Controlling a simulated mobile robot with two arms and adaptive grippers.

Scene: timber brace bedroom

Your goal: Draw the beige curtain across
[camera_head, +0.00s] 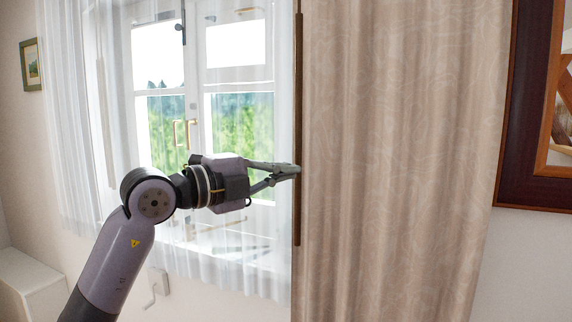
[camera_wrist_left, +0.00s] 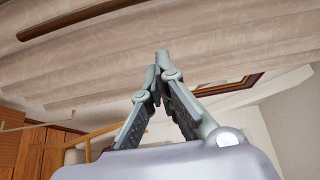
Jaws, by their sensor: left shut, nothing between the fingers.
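The beige curtain (camera_head: 400,150) hangs in folds at the right of the window in the head view. A long dark wooden rod (camera_head: 298,80) runs down along its left edge. My left gripper (camera_head: 292,170) is shut, its fingertips at the rod and the curtain's left edge; I cannot tell whether they touch. In the left wrist view the beige curtain (camera_wrist_left: 180,50) fills the upper part beyond my shut left gripper (camera_wrist_left: 160,62), and the rod (camera_wrist_left: 75,18) shows at upper left. Nothing shows between the fingers. My right gripper is not in view.
A white-framed window (camera_head: 195,100) stands behind a sheer white curtain (camera_head: 75,120), left of the beige one. A dark framed picture or mirror (camera_head: 515,110) hangs at the right. A small picture (camera_head: 31,65) hangs at far left, above a white ledge (camera_head: 30,285).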

